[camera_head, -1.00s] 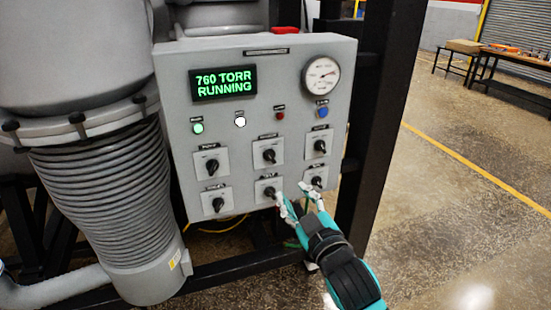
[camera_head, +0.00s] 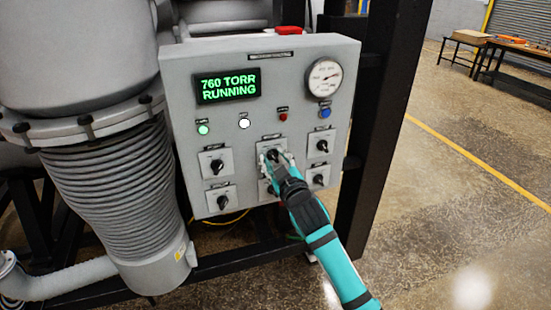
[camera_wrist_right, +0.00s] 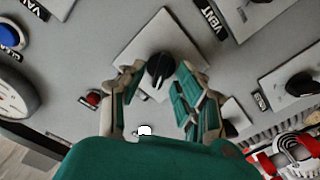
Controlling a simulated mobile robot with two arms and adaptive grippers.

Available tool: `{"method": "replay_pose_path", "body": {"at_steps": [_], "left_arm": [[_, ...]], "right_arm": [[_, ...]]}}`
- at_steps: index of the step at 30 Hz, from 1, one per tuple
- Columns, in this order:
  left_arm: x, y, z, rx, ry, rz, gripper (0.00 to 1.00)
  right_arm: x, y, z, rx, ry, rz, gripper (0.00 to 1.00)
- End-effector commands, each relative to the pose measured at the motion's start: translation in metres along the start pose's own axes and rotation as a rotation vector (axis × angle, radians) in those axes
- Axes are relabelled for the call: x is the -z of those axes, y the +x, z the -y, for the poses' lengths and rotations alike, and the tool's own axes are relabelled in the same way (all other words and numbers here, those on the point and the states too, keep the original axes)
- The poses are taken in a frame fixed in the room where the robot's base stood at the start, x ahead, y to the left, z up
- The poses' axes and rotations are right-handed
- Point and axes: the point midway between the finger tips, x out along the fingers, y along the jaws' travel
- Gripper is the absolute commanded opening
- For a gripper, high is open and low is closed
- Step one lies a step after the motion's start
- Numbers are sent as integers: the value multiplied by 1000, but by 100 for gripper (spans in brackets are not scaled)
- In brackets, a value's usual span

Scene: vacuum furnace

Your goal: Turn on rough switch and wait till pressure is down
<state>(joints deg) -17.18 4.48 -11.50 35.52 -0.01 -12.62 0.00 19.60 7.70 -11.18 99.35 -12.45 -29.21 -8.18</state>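The grey control panel (camera_head: 182,120) carries two rows of black rotary switches. Its green display (camera_head: 228,86) reads 760 TORR RUNNING. My right gripper (camera_head: 276,160) is at the top-middle switch (camera_head: 273,153). In the wrist view my right gripper's fingers (camera_wrist_right: 158,75) are apart on either side of that black knob (camera_wrist_right: 160,68); the right-hand finger is very close to it and a small gap shows on the other side. Contact is unclear. I cannot read which switch is labelled rough. The round pressure gauge (camera_head: 324,80) is at the top right. My left gripper is out of view.
A green light (camera_head: 203,129), white light (camera_head: 244,123), red light (camera_head: 283,117) and blue button (camera_head: 325,112) sit above the switches. A ribbed bellows (camera_head: 115,195) stands left of the panel, a black frame post (camera_head: 388,110) right. The floor at right is clear.

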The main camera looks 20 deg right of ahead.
Motion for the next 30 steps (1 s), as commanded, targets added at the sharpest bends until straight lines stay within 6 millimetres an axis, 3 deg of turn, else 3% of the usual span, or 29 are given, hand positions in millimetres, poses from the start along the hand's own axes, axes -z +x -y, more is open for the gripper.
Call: {"method": "replay_pose_path", "body": {"at_steps": [5,13,30], "left_arm": [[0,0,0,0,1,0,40],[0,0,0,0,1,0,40],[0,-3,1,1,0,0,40]], "right_arm": [[0,0,0,0,0,-1,34],[0,0,0,0,0,-1,1],[0,0,0,1,87,0,0]]}}
